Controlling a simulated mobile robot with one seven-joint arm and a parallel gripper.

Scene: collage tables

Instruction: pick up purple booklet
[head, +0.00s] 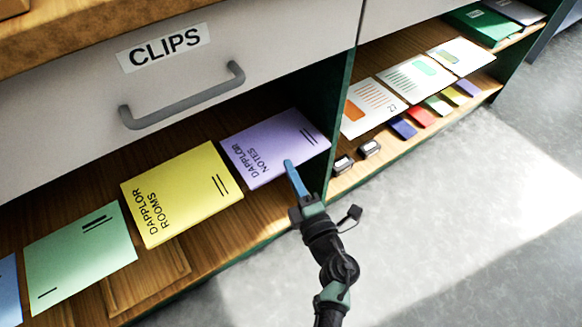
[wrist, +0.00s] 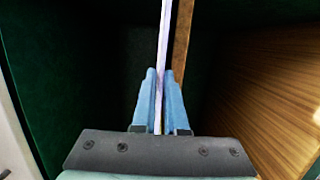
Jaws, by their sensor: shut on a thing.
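The purple booklet (head: 270,148), marked "DAPPLOR NOTES", lies on the wooden shelf below the CLIPS drawer, at the right end of its row. My gripper (head: 289,168) is at the booklet's front edge. In the wrist view the booklet (wrist: 164,40) shows edge-on as a thin pale purple strip between the two blue fingers of my gripper (wrist: 160,100). The fingers are closed on it from both sides. I cannot tell whether the booklet is raised off the shelf.
A yellow booklet (head: 180,193) and a green one (head: 80,257) lie to the left. A dark green divider (head: 335,115) stands to the right, with cards (head: 418,77) and small coloured items beyond it. The drawer handle (head: 183,98) juts out above. The grey floor (head: 450,220) in front is clear.

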